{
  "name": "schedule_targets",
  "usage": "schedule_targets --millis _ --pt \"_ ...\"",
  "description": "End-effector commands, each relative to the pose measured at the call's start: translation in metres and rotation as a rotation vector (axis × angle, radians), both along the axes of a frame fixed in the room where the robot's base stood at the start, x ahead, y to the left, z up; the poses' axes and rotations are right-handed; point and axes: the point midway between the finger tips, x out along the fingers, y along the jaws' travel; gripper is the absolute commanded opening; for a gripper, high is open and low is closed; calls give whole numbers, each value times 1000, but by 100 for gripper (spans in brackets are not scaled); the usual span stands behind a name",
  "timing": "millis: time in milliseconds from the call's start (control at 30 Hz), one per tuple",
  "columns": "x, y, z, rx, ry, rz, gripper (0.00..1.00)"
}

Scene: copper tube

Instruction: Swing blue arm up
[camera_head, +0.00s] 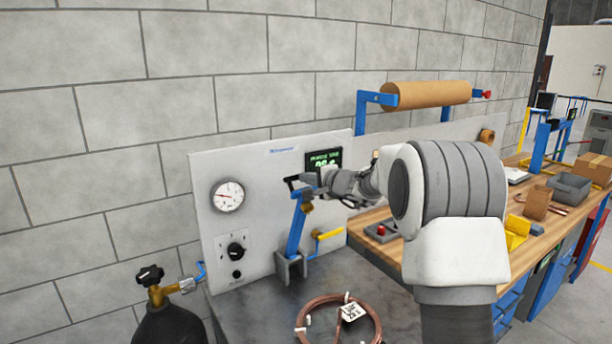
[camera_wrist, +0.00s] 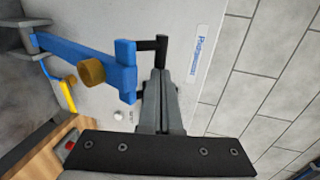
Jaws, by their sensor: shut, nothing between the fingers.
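The blue arm (camera_head: 297,228) rises from a grey bracket (camera_head: 291,268) at the foot of the white panel and leans slightly right. In the wrist view the blue arm (camera_wrist: 85,60) runs from its bracket at the left to a blue end piece with a short black handle (camera_wrist: 152,44). A brass-coloured knob (camera_wrist: 91,71) sits on its side. My gripper (camera_wrist: 160,78) is shut, its fingertips at the black handle; I cannot tell whether they touch it. In the head view my gripper (camera_head: 308,185) is at the top of the blue arm, partly hidden by my wrist.
The white panel (camera_head: 262,215) carries a gauge (camera_head: 228,196), a black dial (camera_head: 236,250) and a green-lit display (camera_head: 325,158). A yellow lever (camera_head: 328,234) is right of the blue arm. A copper coil (camera_head: 311,308) lies in front. A black cylinder (camera_head: 170,320) stands at left.

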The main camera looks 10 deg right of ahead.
Motion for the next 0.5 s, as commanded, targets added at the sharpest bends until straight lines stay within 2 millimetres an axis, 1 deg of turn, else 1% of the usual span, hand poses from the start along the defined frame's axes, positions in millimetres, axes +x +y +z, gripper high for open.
schedule_targets --millis 333,500 --pt "3 1 -1 1 0 0 0" --pt "5 2 1 -2 7 1 0"
